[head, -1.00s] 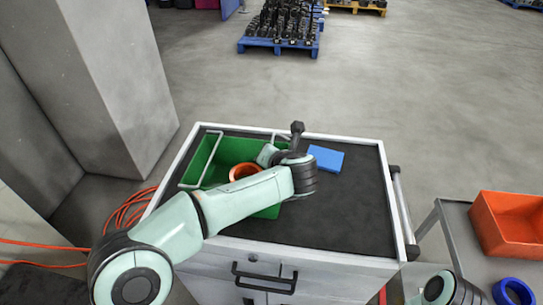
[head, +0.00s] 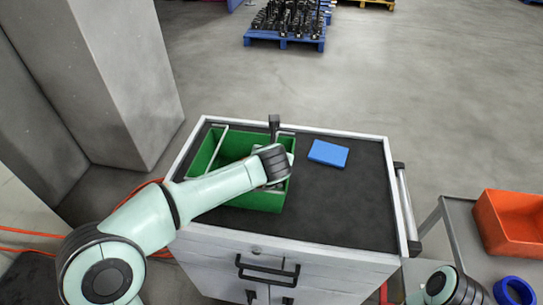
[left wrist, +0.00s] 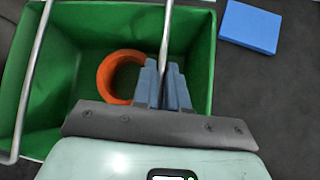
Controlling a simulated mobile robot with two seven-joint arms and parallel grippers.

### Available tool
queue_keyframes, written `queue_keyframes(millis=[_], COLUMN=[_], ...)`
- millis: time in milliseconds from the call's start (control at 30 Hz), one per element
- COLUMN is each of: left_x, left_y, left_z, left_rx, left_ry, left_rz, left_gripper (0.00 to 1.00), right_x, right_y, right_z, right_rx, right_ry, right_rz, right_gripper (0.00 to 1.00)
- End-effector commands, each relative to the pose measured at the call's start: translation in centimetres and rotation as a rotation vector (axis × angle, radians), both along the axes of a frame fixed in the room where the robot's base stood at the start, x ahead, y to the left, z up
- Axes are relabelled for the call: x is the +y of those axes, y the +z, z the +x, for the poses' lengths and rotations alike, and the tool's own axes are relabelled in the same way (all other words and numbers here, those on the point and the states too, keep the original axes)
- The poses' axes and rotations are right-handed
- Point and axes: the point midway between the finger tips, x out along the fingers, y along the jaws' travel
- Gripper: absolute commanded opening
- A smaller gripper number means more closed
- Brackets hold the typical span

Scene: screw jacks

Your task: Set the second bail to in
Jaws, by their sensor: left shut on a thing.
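A green bin (head: 222,146) stands on the left part of the cart top. It has two wire bails. The first bail (left wrist: 30,75) lies over the bin's left side in the left wrist view. The second bail (left wrist: 168,30) is a thin metal bar running between the fingers of my left gripper (left wrist: 164,85). The gripper is shut on it, and the bar stands over the opening, inward of the right rim. In the head view my left wrist hides the fingertips. An orange ring (left wrist: 108,75) lies inside the bin. My right gripper is out of view.
A blue block (head: 328,153) lies on the dark cart top (head: 340,205), right of the bin. A side table at right holds an orange bin (head: 512,222) and a blue ring (head: 514,291). A grey pillar (head: 120,80) stands at left.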

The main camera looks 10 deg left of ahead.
Motion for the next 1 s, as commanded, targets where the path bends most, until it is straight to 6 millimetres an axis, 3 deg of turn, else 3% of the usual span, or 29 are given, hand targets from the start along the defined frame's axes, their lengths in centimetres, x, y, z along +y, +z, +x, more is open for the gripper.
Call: queue_keyframes(millis=[233,267,300,667,1000], left_x=[0.0,0.0,0.0,-0.1,-0.9], left_y=[-0.1,-0.1,-0.1,0.3,4.9], left_z=[0.0,0.0,0.0,-0.3,-4.9], left_rx=[0.001,0.001,0.001,0.0,-0.005], left_ry=[-0.001,-0.001,-0.001,-0.001,-0.003], left_rz=[0.001,0.001,0.001,0.001,0.001], left_gripper=[0.0,0.22,0.31,0.31,0.31], right_x=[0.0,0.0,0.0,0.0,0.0], right_y=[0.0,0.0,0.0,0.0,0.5], right_z=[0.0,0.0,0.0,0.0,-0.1], right_rx=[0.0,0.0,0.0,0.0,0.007], right_ry=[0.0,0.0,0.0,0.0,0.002], right_rz=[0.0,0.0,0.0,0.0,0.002], right_gripper=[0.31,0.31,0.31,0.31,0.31])
